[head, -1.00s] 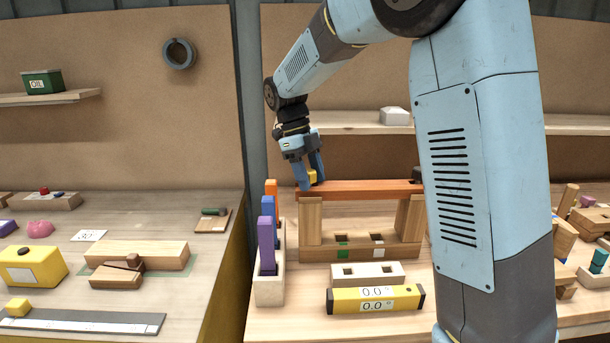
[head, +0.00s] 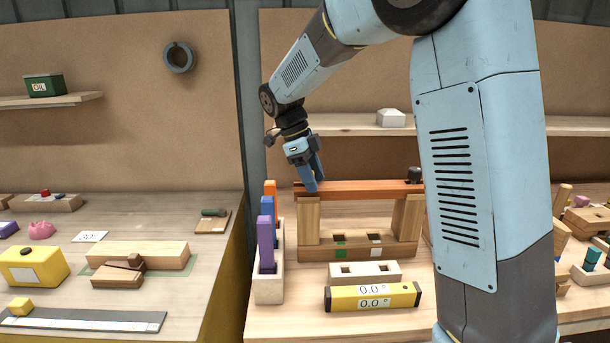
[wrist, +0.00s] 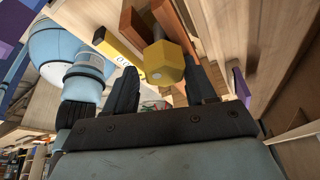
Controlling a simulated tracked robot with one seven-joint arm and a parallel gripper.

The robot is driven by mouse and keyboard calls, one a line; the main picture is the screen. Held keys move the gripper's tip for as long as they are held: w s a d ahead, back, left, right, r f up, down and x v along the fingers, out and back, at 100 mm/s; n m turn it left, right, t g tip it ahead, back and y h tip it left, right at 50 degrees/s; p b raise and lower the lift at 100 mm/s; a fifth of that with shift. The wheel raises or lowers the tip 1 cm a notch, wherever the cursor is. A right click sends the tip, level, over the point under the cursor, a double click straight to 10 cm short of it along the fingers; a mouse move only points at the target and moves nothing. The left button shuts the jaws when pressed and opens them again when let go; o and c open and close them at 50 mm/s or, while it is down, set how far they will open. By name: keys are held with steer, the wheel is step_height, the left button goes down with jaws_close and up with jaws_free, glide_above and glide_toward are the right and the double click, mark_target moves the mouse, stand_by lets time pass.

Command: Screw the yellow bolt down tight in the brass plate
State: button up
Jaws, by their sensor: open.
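The yellow bolt (wrist: 165,60), with a six-sided head, shows in the wrist view between the two dark fingers of my gripper (wrist: 161,70). There is a visible gap on at least the left side of the head, so the jaws stand open around or just over it. In the head view my gripper (head: 313,184) points down at the left end of an orange-red beam (head: 365,187). The bolt is hidden behind the fingers there. I cannot make out the brass plate or how far the bolt sits in it.
Wooden posts (head: 408,220) hold up the beam. A dark knob (head: 415,174) stands at its right end. A rack (head: 269,289) with purple, blue and orange pieces stands close left of the beam. A yellow level (head: 345,300) lies in front.

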step_height(320, 180, down, 2)
steer(key=n, duration=0.2)
steer(key=n+t, duration=0.1)
steer(key=n, duration=0.2)
steer(key=shift+w+t, duration=0.15)
steer(key=shift+t, duration=0.15)
steer(key=shift+w+d+n, duration=0.1)
steer(key=shift+w+n, duration=0.05)
steer(key=shift+n, duration=0.55)
steer(key=shift+w+a+f+n+t, duration=0.2)
steer(key=shift+w+f+n+t, duration=0.1)
steer(key=shift+w+f+n, duration=0.15)
steer(key=shift+d+r+n, duration=0.15)
steer(key=shift+r+n, duration=0.05)
steer(key=shift+n, duration=0.15)
steer(key=shift+r, duration=0.15)
steer(key=shift+w+d+r, duration=0.1)
steer(key=shift+w+r, duration=0.1)
steer(key=shift+r, duration=0.75)
steer(key=c, duration=0.9)
